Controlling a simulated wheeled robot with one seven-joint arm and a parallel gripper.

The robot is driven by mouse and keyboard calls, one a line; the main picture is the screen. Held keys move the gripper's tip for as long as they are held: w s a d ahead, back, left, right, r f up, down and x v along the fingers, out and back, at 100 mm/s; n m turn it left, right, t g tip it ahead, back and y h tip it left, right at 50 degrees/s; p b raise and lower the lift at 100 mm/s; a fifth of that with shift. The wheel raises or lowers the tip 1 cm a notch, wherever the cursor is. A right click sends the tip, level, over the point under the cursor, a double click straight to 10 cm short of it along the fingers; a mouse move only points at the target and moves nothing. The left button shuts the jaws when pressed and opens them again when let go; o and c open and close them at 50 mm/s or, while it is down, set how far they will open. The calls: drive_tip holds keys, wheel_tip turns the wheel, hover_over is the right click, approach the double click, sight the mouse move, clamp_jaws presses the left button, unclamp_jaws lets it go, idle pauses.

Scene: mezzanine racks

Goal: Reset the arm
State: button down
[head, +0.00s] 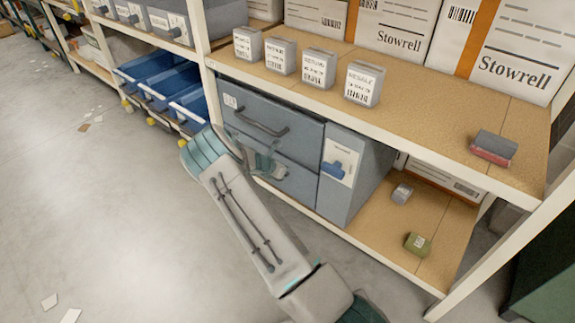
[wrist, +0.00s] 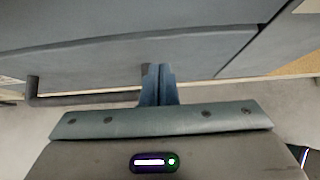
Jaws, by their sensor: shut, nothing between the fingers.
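My arm (head: 240,225) reaches from the lower right up to the grey drawer cabinet in the head view. My gripper (head: 268,162) is in front of the cabinet's drawer fronts, partly hidden by my wrist. In the wrist view my gripper (wrist: 158,70) has its two blue-grey fingers together, with nothing between them. A grey drawer front (wrist: 100,55) fills the upper part of that view. A dark bar handle (wrist: 85,99) lies left of the fingers. I cannot tell whether the fingertips touch the drawer front.
Above the drawers, a shelf (head: 420,105) holds several small grey boxes, large Stowrell cartons (head: 515,45) and a red-grey box (head: 494,148). The lower shelf has a green box (head: 417,244) and a grey box (head: 402,193). Blue bins (head: 165,90) stand left. Floor (head: 100,190) at left is mostly clear.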

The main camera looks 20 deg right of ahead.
drive_tip(key=p+v, duration=0.2)
drive_tip(key=v, duration=0.8)
drive_tip(key=shift+a, duration=0.6)
drive_tip(key=s+r+m+g+y+p, duration=0.15)
drive_tip(key=s+r+m+p, duration=0.5)
drive_tip(key=r, duration=0.75)
drive_tip(key=s+r+m+g+y+p, duration=0.1)
drive_tip(key=s+r+m+y+p, duration=0.2)
drive_tip(key=s+r+m, duration=0.8)
drive_tip(key=s+a+r+m+y+p, duration=0.2)
drive_tip(key=s+a+r+m+p, duration=0.1)
drive_tip(key=s+r, duration=0.6)
drive_tip(key=s+a+r+m+y+p, duration=0.2)
drive_tip(key=s+r+p, duration=0.4)
drive_tip(key=s+r, duration=0.4)
wheel_tip(320, 180, up, 2)
drive_tip(key=shift+s+a+r+m+t, duration=0.15)
drive_tip(key=shift+s+a+m+t, duration=0.2)
drive_tip(key=shift+a+m, duration=0.45)
drive_tip(key=shift+w, duration=0.1)
